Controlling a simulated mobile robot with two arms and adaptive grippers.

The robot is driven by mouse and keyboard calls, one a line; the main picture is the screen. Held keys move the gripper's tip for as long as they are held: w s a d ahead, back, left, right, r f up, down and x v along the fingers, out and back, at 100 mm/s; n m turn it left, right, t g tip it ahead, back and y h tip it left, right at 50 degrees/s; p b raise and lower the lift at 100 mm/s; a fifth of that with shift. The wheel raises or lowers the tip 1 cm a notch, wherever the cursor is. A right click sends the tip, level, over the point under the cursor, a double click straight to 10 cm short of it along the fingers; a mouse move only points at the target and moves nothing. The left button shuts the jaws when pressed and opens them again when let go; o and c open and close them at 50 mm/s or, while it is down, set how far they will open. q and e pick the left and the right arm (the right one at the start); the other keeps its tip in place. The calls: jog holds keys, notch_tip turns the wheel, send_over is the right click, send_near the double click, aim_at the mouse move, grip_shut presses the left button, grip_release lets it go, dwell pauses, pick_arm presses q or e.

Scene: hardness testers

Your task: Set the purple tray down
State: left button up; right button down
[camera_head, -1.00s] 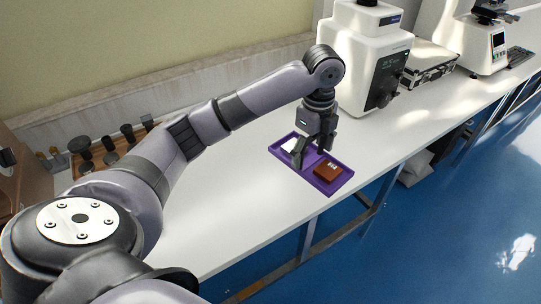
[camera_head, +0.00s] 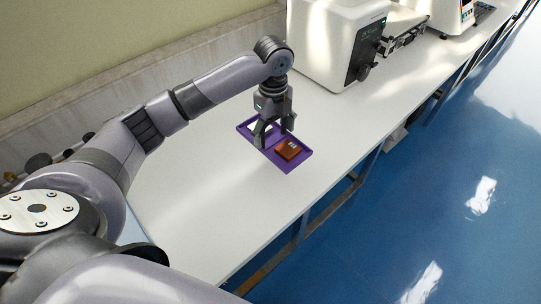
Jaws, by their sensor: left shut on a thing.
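The purple tray (camera_head: 287,167) is at the middle of the view, over the white bench top. It holds a brown block (camera_head: 288,149) with a small light label in its right part and a white item (camera_head: 262,128) in its left part, partly behind the fingers. My left gripper (camera_head: 274,138) reaches down from above and is shut on the tray near its middle. I cannot tell whether the tray's underside touches the bench. My right gripper is not in view.
The white bench (camera_head: 215,200) is clear in front and to the left of the tray. A white tester (camera_head: 338,45) stands behind it to the right, with an open case (camera_head: 404,30) and another machine (camera_head: 452,14) beyond. The bench's front edge drops to a blue floor (camera_head: 400,200).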

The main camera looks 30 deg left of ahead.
aim_at(272, 141)
pick_arm(q)
notch_tip(272, 141, down, 7)
jog(key=shift+a+r, duration=0.1)
jog(key=shift+a, duration=0.05)
jog(key=shift+f, duration=0.6)
notch_tip(272, 141, down, 4)
jog(key=shift+r+p, duration=0.1)
jog(key=shift+p, duration=0.3)
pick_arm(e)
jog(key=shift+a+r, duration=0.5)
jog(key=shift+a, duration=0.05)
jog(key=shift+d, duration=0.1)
pick_arm(q)
jog(key=o, duration=1.2)
jog(key=shift+o, duration=0.3)
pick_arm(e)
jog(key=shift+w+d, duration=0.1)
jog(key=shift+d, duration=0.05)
pick_arm(q)
notch_tip(272, 141, up, 12)
jog(key=shift+b, duration=0.45)
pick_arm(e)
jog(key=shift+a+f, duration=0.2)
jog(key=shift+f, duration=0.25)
